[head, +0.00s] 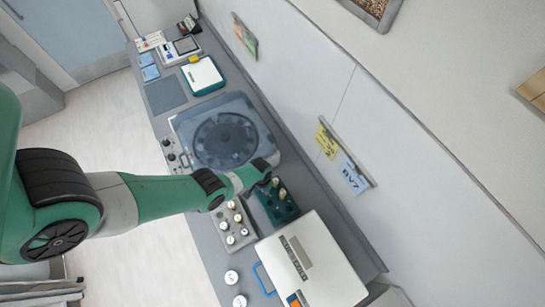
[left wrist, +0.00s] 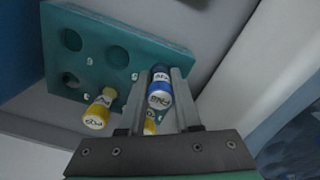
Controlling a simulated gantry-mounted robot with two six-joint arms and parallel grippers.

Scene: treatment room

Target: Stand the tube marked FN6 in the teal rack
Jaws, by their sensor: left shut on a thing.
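The teal rack (head: 272,212) stands on the counter beside the centrifuge. In the left wrist view the teal rack (left wrist: 105,28) shows several round holes, some empty, and two yellow tubes (left wrist: 98,112), (left wrist: 149,127) at its lower side. My left gripper (head: 265,172) is over the rack's far end. In the left wrist view the left gripper (left wrist: 160,95) is shut on a blue tube (left wrist: 160,88) with a white marked end. Its mark is too small to read surely. The tube is at the rack's edge; I cannot tell whether it is in a hole. My right gripper is out of view.
A grey rack (head: 222,212) with several white-capped tubes stands left of the teal rack. The centrifuge (head: 222,135) with a clear lid is behind. A white box (head: 325,265) is in front. Two loose white caps lie on the counter's near left. The wall runs close on the right.

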